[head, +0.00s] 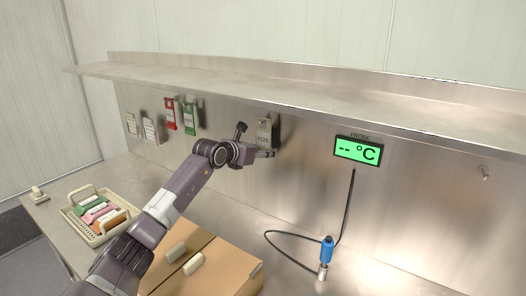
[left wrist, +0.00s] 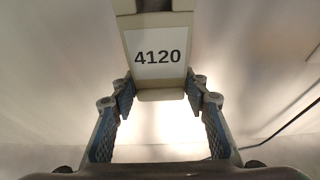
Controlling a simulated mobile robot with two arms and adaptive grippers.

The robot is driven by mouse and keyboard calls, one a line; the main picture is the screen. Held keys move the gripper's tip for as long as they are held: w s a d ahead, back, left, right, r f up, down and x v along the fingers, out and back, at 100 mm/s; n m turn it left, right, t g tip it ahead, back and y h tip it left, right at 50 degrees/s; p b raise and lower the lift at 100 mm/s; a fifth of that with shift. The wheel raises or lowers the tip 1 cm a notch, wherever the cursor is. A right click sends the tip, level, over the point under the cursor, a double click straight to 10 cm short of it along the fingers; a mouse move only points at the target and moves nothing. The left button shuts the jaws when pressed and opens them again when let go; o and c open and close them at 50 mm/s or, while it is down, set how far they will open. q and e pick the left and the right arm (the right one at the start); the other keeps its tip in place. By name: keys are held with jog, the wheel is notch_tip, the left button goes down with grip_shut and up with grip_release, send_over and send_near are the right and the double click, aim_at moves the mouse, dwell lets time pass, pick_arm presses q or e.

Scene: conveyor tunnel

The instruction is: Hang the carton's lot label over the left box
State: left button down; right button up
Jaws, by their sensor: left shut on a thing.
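The lot label (head: 263,130) is a pale grey tag with a white face that reads 4120 in the left wrist view (left wrist: 158,57). It is upright against the steel back wall, under the shelf. My left gripper (head: 268,154) is at the label's lower end. In the left wrist view my left gripper (left wrist: 158,92) has a finger on each side of that end and is shut on it. Whatever holds the label's top is hidden. A brown carton (head: 231,262) stands on the counter below, partly behind my left arm. My right gripper is not in view.
Red (head: 170,114) and green (head: 190,118) tags and two white tags (head: 150,130) hang at left on the wall. A tray (head: 118,219) of coloured items sits at left. A probe display (head: 358,150), its blue probe (head: 326,252) and cable are at right.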

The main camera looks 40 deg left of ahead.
pick_arm(q)
jog(key=shift+f, duration=0.25)
jog(key=c, duration=1)
grip_release()
jog(key=shift+c, duration=0.2)
jog(key=v, duration=1.2)
